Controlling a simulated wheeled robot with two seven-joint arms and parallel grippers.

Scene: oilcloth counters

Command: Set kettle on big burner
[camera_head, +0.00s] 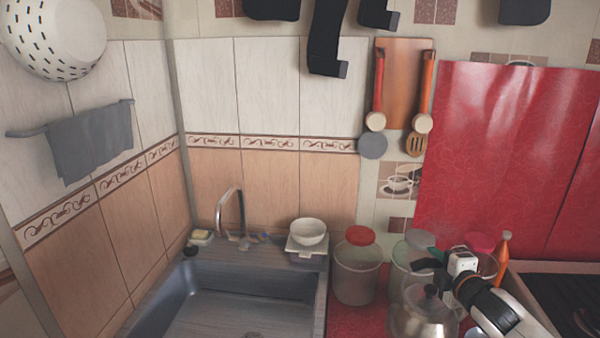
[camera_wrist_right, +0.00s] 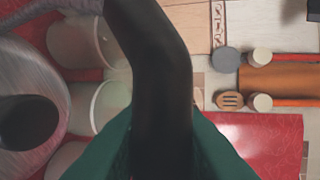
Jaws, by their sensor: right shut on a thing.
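The metal kettle (camera_head: 422,318) with a black lid knob stands low at the right of the head view, partly cut off by the bottom edge. It also fills the left side of the right wrist view (camera_wrist_right: 45,80). My right gripper (camera_head: 434,262) is above the kettle. In the wrist view its green fingers are shut on the dark kettle handle (camera_wrist_right: 155,80). The dark stove top (camera_head: 555,292) is at the far right of the head view. A round burner part (camera_head: 587,321) shows at the edge, too cut off to tell its size. My left gripper is not in view.
Jars crowd the red counter around the kettle: a red-lidded jar (camera_head: 357,270) to the left and others behind. An orange bottle (camera_head: 502,256) stands between jars and stove. The sink (camera_head: 200,318) is at left, with a white bowl (camera_head: 309,231) on its back edge.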

